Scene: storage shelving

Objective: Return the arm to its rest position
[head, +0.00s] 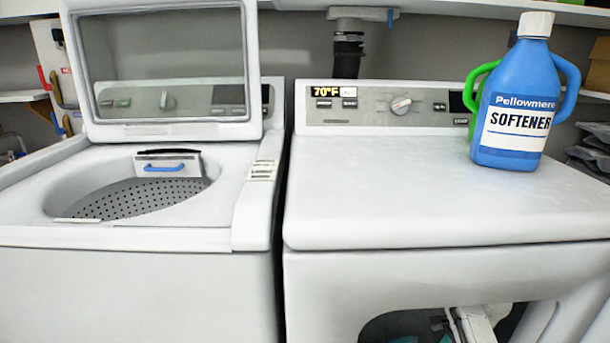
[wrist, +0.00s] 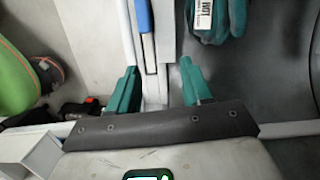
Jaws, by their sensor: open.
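My gripper (wrist: 158,78) shows in the wrist view with its two teal fingers spread apart. No thing is held between them. Behind the gap runs a pale strip with a blue piece (wrist: 144,16) at its upper end; I cannot tell whether the fingers touch it.
The head view shows an open-lidded washer (head: 130,285) on the left and a dryer (head: 390,225) on the right. A blue softener jug (head: 515,95) stands on the dryer, with a green handle behind it. A teal glove-like item (wrist: 236,18) lies near the fingers.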

